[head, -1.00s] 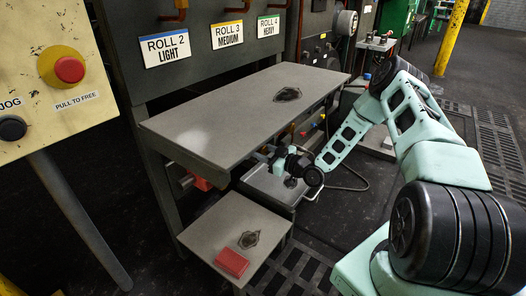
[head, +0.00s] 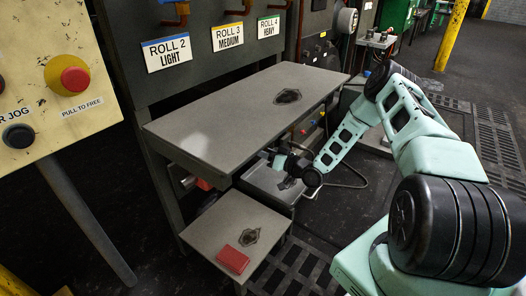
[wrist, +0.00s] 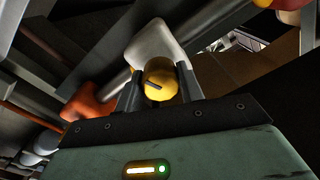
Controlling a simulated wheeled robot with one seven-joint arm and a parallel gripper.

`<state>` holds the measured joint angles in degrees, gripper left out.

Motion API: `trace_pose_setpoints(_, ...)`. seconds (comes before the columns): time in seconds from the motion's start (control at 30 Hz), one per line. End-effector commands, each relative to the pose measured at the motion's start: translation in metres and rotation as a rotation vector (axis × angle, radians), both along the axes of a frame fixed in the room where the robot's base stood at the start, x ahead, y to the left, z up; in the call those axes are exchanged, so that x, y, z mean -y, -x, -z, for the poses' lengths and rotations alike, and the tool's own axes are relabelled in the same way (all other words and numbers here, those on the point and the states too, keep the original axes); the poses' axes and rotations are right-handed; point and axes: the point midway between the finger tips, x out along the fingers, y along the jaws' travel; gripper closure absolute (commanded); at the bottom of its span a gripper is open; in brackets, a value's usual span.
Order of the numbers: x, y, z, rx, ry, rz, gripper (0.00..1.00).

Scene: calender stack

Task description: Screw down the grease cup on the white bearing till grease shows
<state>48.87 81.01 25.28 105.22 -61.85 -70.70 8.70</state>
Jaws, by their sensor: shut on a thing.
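In the wrist view, the yellow grease cup (wrist: 160,80) faces me, with a short dark slot or mark across its rounded end. The white bearing (wrist: 158,42) is right behind it, on a grey shaft. My gripper (wrist: 160,85) is shut on the cup, one dark finger on each side. No grease can be made out at the bearing; its far side and the cup's base are hidden. In the head view, my wrist goes in below the grey table's edge, and the cup and fingertips are hidden.
An orange-red bearing (wrist: 88,104) lies left of the white one; another red part (wrist: 290,14) is at upper right. In the head view, the grey tabletop (head: 225,115) overhangs my wrist. A red box (head: 232,260) sits on the low shelf (head: 215,225). A control panel (head: 40,90) stands at left.

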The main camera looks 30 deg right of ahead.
Motion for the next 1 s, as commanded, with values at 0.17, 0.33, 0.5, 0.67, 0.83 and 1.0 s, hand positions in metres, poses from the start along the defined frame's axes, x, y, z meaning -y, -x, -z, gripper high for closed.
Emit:
trace_pose_setpoints(0.17,0.000,0.001,0.001,-0.006,-0.010,-0.001,0.85)
trace_pose_setpoints(0.33,0.000,0.001,0.001,-0.006,-0.010,-0.001,0.85)
trace_pose_setpoints(0.5,0.000,0.001,0.001,-0.005,-0.009,-0.001,0.43)
trace_pose_setpoints(0.67,0.000,0.001,0.001,-0.005,-0.009,-0.001,0.41)
trace_pose_setpoints(0.83,0.001,0.002,0.000,-0.004,-0.008,0.000,0.41)
trace_pose_setpoints(1.0,0.007,0.018,-0.001,-0.005,-0.008,0.000,0.41)
